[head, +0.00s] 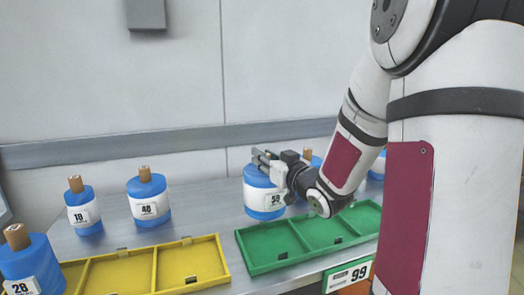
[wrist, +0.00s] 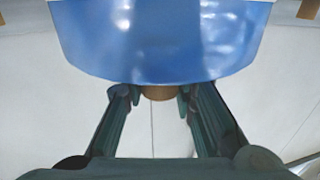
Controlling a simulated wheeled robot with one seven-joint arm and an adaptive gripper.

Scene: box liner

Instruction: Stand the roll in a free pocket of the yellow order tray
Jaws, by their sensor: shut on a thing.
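A blue roll with a white label that seems to read 50 (head: 262,196) is upright behind the green tray. My gripper (head: 266,158) is shut on its top, around the brown core (wrist: 158,92). The wrist view shows the blue wrap (wrist: 160,40) close beyond the fingers. I cannot tell whether the roll touches the table. The yellow tray (head: 158,246) is at the lower left; its middle and right pockets look empty.
The green tray (head: 245,257) has empty pockets and lies right of the yellow one. Rolls 10 (head: 84,213) and 40 (head: 149,203) stand behind the yellow tray. More rolls are partly hidden behind my arm. A sign reading 99 (head: 350,275) is at the front edge.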

